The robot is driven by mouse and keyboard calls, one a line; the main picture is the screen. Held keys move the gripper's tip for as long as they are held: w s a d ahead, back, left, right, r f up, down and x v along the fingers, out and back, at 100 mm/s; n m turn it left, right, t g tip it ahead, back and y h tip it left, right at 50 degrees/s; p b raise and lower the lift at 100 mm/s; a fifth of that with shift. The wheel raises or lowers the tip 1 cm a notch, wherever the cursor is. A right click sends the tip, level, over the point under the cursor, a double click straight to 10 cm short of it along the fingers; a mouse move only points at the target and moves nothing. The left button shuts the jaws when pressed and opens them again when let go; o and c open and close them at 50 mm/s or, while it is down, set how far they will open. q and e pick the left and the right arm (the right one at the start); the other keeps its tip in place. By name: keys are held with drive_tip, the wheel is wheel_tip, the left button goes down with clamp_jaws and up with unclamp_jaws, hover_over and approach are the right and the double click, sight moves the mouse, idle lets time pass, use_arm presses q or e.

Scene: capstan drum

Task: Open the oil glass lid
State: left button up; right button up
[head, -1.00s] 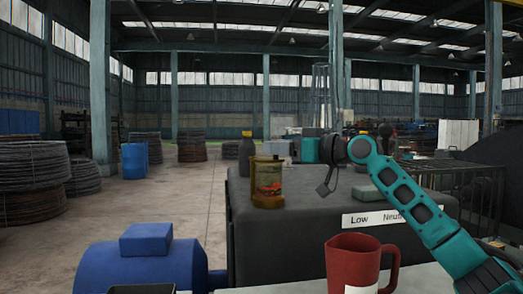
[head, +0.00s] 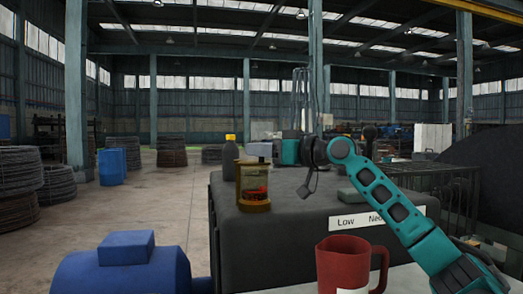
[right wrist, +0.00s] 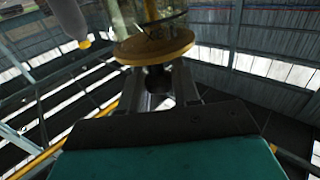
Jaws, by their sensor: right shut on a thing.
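The oil glass (head: 254,188) stands upright on the dark machine housing. It is a clear cylinder with reddish-amber contents, a brass base and a brass post at its left. My right gripper (right wrist: 158,82) is shut on the dark knob of the brass lid (right wrist: 157,42), which shows as a round disc in the upside-down right wrist view. The clear glass shows right beside the disc there; I cannot tell whether the lid still sits on its rim. In the head view my right gripper reaches in from the right at the glass's top, its fingertips hard to make out. My left gripper is not in view.
A dark bottle with a yellow cap (head: 230,151) stands behind the glass, to its left. A red mug (head: 343,265) stands in front. A grey block (head: 353,196) and a "Low / Neutral" label (head: 360,220) are right of the glass. A blue motor (head: 125,270) is at lower left.

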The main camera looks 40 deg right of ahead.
clamp_jaws()
